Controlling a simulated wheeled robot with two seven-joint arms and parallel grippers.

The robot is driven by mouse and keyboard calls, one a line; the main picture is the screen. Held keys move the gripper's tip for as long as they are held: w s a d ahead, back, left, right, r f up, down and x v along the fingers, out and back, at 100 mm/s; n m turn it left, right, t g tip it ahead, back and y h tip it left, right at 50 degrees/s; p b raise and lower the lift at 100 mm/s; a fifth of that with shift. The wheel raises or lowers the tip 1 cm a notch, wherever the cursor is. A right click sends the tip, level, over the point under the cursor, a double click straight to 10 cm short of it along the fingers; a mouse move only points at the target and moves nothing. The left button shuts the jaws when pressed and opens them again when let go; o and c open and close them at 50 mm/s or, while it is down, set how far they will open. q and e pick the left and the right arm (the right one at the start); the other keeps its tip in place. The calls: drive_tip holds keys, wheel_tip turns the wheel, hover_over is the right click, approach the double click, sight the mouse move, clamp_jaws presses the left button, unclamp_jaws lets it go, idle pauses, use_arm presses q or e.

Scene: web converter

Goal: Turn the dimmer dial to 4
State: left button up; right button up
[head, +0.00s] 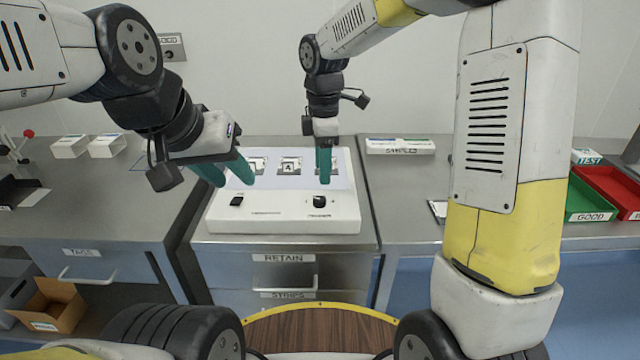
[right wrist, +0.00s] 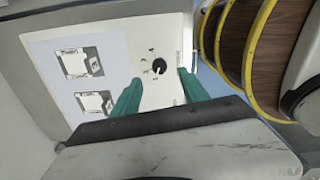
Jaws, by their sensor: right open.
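The dimmer dial (head: 320,201) is a small round black knob on the front right of a white console (head: 285,224). In the right wrist view the dial (right wrist: 159,66) has a white pointer mark and small marks around it, too small to read. My right gripper (head: 324,181) points down just behind and above the dial in the head view. In the right wrist view its teal fingers (right wrist: 156,84) are apart, with the dial seen between and beyond their tips; contact is not visible. My left gripper (head: 236,183) is open and empty over the console's left side.
A black switch (head: 237,202) sits on the console's front left. Green (head: 588,205) and red (head: 612,190) trays stand at the right.

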sight(320, 199)
drive_tip(key=shift+w+a+f+n, duration=0.2)
drive_tip(key=shift+a+f+n, duration=0.2)
drive_tip(key=shift+f, duration=0.3)
wheel_tip(320, 199, down, 7)
drive_tip(key=shift+f, duration=0.1)
drive_tip(key=shift+d, duration=0.1)
clamp_jaws()
